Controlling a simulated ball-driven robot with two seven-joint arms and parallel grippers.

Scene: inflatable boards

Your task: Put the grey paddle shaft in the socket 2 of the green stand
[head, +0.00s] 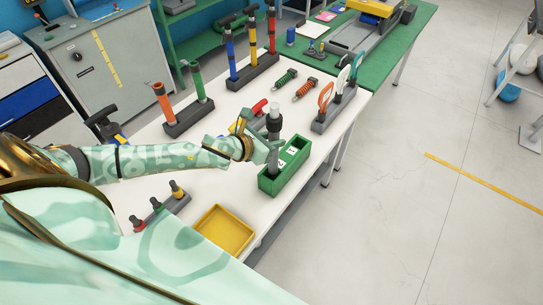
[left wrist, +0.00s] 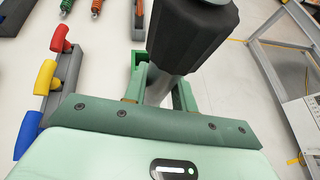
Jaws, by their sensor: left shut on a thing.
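The grey paddle shaft (head: 273,124), with a black grip and pale top end, is upright in my left gripper (head: 267,150). In the left wrist view its black grip (left wrist: 192,32) rises above the jaws, and the grey tube (left wrist: 158,88) passes between the fingers. The green stand (head: 271,186) is on the white table, with number labels 1 and 2 on its top. The shaft is at the stand's near-left part, by label 2. My right gripper is out of view.
A yellow tray (head: 225,232) and a grey rack with small knobbed pieces (head: 158,212) are nearer. A grey rack with looped handles (head: 337,104) stands behind right. Red, yellow and blue handles (left wrist: 48,82) lie close left of the gripper. The table edge is right of the stand.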

